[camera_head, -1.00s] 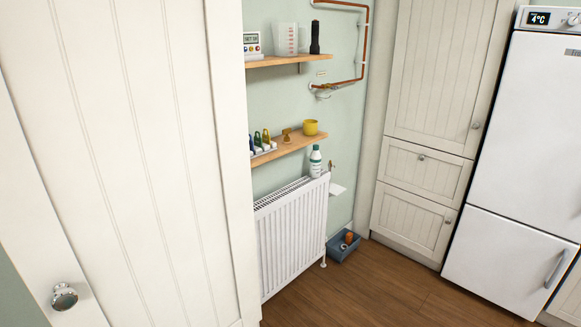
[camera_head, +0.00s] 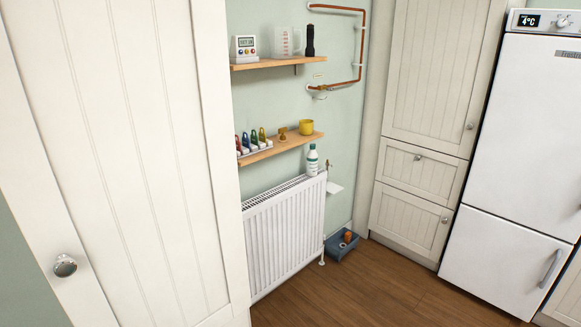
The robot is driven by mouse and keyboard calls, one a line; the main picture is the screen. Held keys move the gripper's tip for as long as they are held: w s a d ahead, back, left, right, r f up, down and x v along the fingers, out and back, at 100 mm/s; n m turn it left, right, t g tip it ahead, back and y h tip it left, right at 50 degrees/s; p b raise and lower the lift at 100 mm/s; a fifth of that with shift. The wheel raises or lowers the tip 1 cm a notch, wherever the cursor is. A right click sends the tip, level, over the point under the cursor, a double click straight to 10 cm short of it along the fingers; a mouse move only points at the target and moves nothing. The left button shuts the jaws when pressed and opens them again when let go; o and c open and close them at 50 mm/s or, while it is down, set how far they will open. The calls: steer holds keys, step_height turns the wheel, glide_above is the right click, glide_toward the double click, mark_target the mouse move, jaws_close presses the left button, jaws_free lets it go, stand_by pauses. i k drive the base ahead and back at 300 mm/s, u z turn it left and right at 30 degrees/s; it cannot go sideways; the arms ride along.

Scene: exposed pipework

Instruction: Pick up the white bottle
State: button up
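The white bottle (camera_head: 312,161) has a green cap and a label with green on it. It stands upright on the right end of the top of the white radiator (camera_head: 284,236), just below the lower wooden shelf. My gripper is not in view, and no part of my arm shows.
The lower shelf (camera_head: 285,148) holds several coloured padlock-like items, a brass fitting (camera_head: 282,133) and a yellow cup (camera_head: 306,127). The upper shelf holds a timer, a measuring jug and a black torch (camera_head: 310,41). A blue tray (camera_head: 342,246) sits on the floor beside the radiator. A white door (camera_head: 120,160) fills the left. The wooden floor ahead is clear.

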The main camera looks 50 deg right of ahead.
mark_target(312, 160)
steer(key=z, duration=0.05)
steer(key=k, duration=0.2)
steer(key=u, duration=2.25)
steer(key=k, duration=2.15)
